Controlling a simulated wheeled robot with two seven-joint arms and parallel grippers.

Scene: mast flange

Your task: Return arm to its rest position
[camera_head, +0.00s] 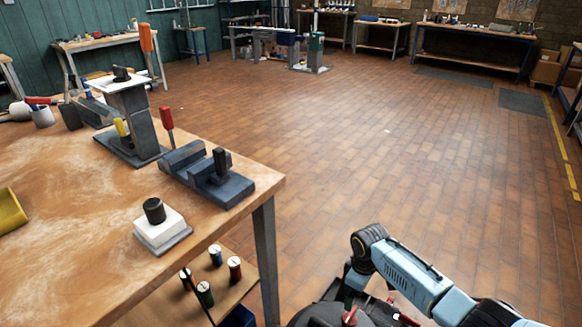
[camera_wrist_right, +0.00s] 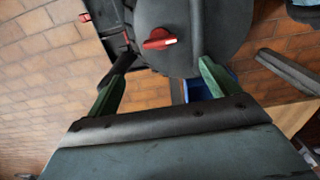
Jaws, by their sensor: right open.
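My right arm (camera_head: 410,278) comes in from the bottom right in the head view. It bends at a dark joint and runs down beside my base. Its gripper is low there and hard to make out in that view. In the right wrist view the two green fingers of my right gripper (camera_wrist_right: 163,68) stand wide apart with nothing held between them. Beyond them is the dark top of my base with a red knob. My left arm and gripper are not in view.
A wooden workbench (camera_head: 85,232) fills the left, bearing a white block (camera_head: 160,232) with a black knob, a dark fixture (camera_head: 235,190) and clamps. Several small cylinders stand on its lower shelf (camera_head: 235,270). The tiled floor (camera_head: 400,150) in the middle and right is clear.

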